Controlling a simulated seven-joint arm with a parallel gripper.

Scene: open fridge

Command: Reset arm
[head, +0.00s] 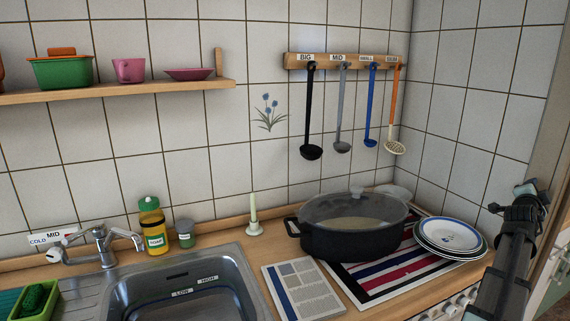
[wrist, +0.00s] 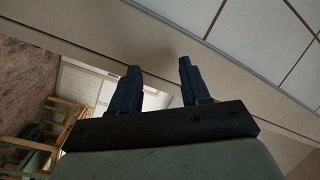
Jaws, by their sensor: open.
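My gripper (wrist: 158,82) shows in the wrist view with its two dark fingers apart and nothing between them. It points toward a beige beam and a tiled wall. In the head view my arm rises at the right edge, in front of the counter's right end. The fingertips cannot be made out clearly in the head view.
A dark lidded pot (head: 352,226) sits on a striped mat (head: 378,275), with stacked plates (head: 450,236) near my arm. A sink (head: 180,290) is at left. Ladles (head: 311,110) hang on the tiled wall. A shelf (head: 120,90) holds dishes.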

